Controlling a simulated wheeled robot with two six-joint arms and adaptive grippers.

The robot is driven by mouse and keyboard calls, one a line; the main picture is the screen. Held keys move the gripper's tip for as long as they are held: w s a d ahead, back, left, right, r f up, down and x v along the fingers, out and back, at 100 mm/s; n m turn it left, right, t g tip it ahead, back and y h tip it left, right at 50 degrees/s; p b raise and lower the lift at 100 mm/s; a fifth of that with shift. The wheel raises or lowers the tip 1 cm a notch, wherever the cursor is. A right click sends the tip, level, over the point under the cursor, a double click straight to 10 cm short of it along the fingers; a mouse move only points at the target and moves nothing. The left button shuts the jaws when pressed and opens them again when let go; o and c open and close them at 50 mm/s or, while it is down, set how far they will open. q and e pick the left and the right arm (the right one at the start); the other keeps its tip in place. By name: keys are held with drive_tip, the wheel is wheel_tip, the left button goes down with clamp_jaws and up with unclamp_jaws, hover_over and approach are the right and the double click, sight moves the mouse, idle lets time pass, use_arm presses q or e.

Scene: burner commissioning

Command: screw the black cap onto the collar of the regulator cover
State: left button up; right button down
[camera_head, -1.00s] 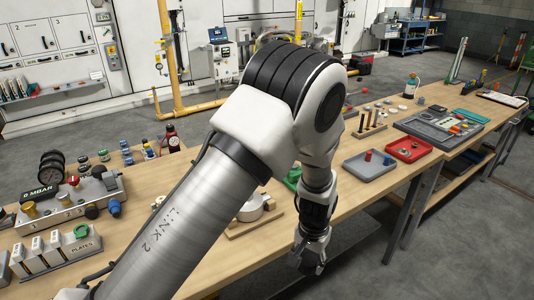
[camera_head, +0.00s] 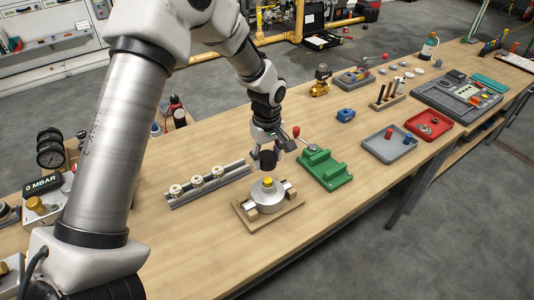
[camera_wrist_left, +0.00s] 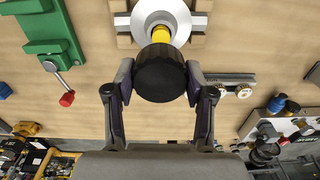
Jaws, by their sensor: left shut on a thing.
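The black cap (camera_wrist_left: 160,75) is held between the two fingers of my left gripper (camera_wrist_left: 158,88) in the left wrist view. In the head view my left gripper (camera_head: 266,150) points down with the cap (camera_head: 268,160) below it. The regulator cover (camera_head: 267,196) is a round silver-grey body on a wooden base, with a yellow part (camera_head: 268,182) on its top. The cap is above the cover and looks apart from it in the head view. In the wrist view the cap hides part of the yellow piece. My right gripper is not in view.
A green fixture (camera_head: 324,170) stands right of the cover. A grey rail with several brass fittings (camera_head: 208,186) lies to its left. Grey (camera_head: 389,151) and red (camera_head: 430,121) trays are farther right. Bare tabletop lies in front of the rail.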

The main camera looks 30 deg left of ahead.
sight(268, 180)
use_arm(q)
drive_tip(key=shift+s+d+r, duration=0.25)
drive_tip(key=shift+d+r, duration=0.1)
drive_tip(key=shift+d, duration=0.05)
drive_tip(key=shift+s+d+f, duration=0.1)
drive_tip(key=shift+f, duration=0.25)
drive_tip(key=f, duration=0.1)
drive_tip(key=f+b, duration=0.1)
drive_tip(key=f, duration=0.2)
drive_tip(key=shift+w+a+b, duration=0.2)
drive_tip(key=shift+a+b, duration=0.1)
drive_tip(key=shift+b, duration=0.1)
drive_tip(key=shift+d+f, duration=0.1)
drive_tip(key=shift+f, duration=0.35)
drive_tip(key=shift+s, duration=0.1)
